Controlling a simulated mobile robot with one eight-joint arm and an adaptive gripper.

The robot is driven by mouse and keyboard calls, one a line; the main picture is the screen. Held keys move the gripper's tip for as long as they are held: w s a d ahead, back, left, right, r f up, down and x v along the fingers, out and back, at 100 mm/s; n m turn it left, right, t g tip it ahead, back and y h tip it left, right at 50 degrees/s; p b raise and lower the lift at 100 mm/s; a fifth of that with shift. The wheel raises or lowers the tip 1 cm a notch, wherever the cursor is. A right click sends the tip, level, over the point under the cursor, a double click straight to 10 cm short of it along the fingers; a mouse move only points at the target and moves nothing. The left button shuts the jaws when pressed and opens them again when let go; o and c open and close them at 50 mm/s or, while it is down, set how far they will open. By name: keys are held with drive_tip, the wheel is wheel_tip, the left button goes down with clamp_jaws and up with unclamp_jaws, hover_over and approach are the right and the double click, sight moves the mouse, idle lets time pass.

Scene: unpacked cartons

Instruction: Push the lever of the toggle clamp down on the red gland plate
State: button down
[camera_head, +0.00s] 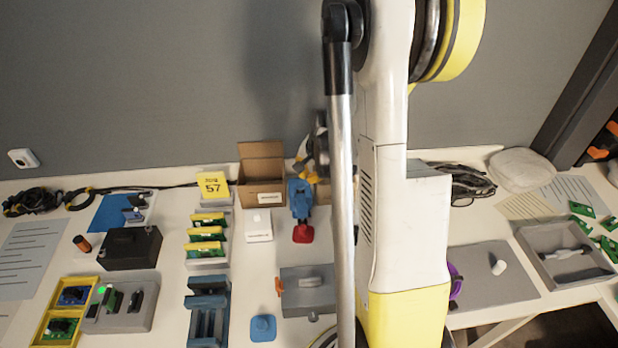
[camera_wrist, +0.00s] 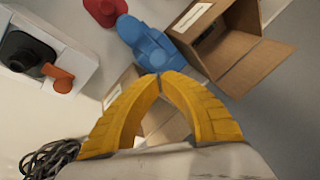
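In the wrist view the blue piece (camera_wrist: 148,42) and red part (camera_wrist: 105,10) lie beyond my fingertips. They look like the clamp and the red plate, but I cannot make out a separate lever. My gripper (camera_wrist: 160,76) has its yellow fingers drawn together at the tips, with nothing visible between them. In the head view my gripper (camera_head: 313,155) is partly hidden by my arm, behind and above the blue piece.
An open carton (camera_head: 262,190) stands left of the blue piece. A grey block with an orange lever (camera_head: 279,287) lies in front, near a blue pad (camera_head: 263,328). Yellow-edged modules (camera_head: 206,235) stand at left. The grey wall (camera_head: 160,80) rises behind the table.

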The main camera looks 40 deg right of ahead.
drive_tip(key=v, duration=0.8)
drive_tip(key=shift+s+a+f, duration=0.15)
drive_tip(key=shift+s+a, duration=0.1)
drive_tip(key=shift+s, duration=0.05)
